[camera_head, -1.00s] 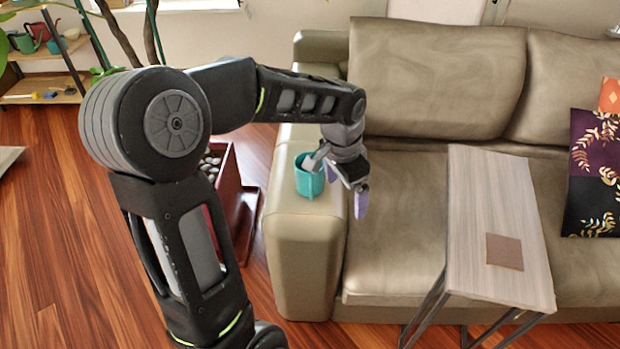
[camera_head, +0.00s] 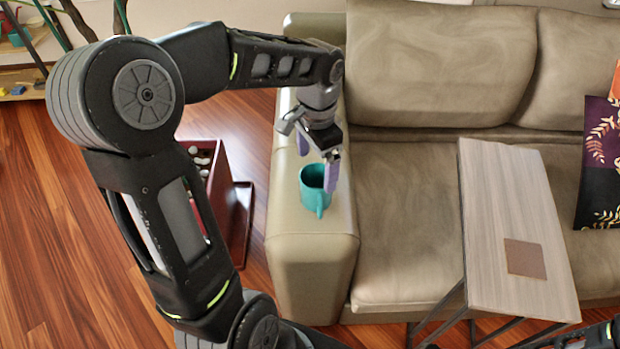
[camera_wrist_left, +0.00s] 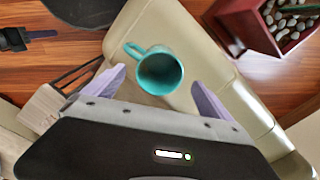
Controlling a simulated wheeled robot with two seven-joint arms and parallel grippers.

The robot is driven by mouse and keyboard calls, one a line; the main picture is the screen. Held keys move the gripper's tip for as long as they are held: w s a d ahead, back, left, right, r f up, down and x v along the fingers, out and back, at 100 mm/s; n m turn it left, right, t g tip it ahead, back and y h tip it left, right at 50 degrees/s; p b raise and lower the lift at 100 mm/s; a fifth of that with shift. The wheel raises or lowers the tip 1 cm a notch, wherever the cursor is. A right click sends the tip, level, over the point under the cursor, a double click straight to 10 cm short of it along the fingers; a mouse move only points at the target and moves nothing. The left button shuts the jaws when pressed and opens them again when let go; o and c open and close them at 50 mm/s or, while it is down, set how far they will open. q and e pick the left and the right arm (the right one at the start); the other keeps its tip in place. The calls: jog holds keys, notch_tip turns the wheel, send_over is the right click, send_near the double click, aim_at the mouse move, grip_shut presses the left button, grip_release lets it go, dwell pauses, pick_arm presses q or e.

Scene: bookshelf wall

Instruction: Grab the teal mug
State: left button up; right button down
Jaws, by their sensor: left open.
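The teal mug (camera_head: 313,196) stands upright on the beige sofa's left armrest (camera_head: 310,255), its handle towards me. My left gripper (camera_head: 317,167) is open just above and behind the mug, pointing down, with its purple fingers apart. One finger overlaps the mug's right rim in the head view. In the left wrist view the mug (camera_wrist_left: 160,73) shows its open top between the two fingertips of the gripper (camera_wrist_left: 157,78), with a gap on both sides. Its handle points to the upper left there. The mug is not gripped. I cannot make out my right gripper.
A wooden side table (camera_head: 515,215) with a brown square (camera_head: 525,258) on it stands over the seat at right. A dark red planter with stones (camera_head: 215,195) stands on the floor left of the armrest. The sofa seat (camera_head: 405,200) beside the armrest is clear.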

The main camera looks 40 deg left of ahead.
aim_at(316, 186)
pick_arm(q)
jog(key=shift+d, duration=0.1)
jog(key=shift+f, duration=1.25)
jog(key=shift+s+f, duration=0.1)
notch_tip(316, 186, down, 5)
jog(key=shift+f, duration=0.1)
jog(key=shift+c, duration=0.4)
jog(key=c, duration=1.7)
notch_tip(316, 186, up, 10)
